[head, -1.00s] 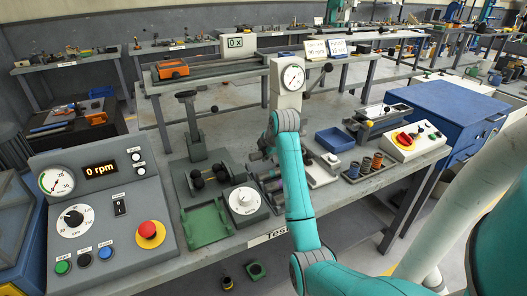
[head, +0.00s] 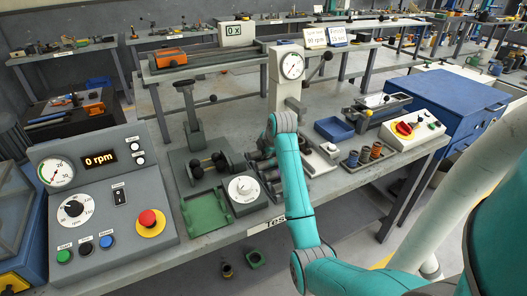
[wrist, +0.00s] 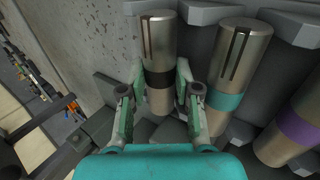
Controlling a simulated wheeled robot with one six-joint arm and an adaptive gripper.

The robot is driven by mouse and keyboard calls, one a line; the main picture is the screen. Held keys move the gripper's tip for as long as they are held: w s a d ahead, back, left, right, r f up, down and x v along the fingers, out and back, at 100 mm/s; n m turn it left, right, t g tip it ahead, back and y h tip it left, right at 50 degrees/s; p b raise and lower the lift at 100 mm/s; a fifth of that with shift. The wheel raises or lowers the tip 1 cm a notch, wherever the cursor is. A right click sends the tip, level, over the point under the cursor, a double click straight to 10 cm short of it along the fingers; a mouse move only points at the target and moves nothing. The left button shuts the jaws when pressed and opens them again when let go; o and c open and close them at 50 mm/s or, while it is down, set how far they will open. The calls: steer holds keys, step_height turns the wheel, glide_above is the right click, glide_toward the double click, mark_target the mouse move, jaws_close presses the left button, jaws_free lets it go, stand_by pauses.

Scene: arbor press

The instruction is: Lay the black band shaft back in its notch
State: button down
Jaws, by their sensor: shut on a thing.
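The black band shaft (wrist: 158,65) is a metal cylinder with a slot in its end and a dark band around its middle. It shows in the wrist view between the two fingers of my gripper (wrist: 158,92), which is shut on it around the band. The shaft lies roughly parallel to a teal-banded shaft (wrist: 230,70) on its right, beside the grey notched rack (wrist: 290,22). I cannot tell whether it rests in its notch or hangs just above it. In the head view my arm hides most of the gripper and shaft.
A purple-banded shaft (wrist: 292,130) lies farther right in the wrist view. In the head view, a dial box (head: 243,189) and green tray (head: 207,213) stand left of my arm. A gauge column (head: 291,80) rises behind, and a blue bin (head: 334,129) sits right.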

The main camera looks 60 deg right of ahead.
steer(key=shift+f, duration=0.25)
stand_by(0.6)
steer(key=c, duration=0.9)
jaws_free()
steer(key=shift+o, duration=0.8)
steer(key=shift+s+f, duration=0.1)
steer(key=shift+f, duration=0.1)
steer(key=v, duration=1.2)
steer(key=shift+r, duration=0.35)
steer(key=shift+d, duration=0.1)
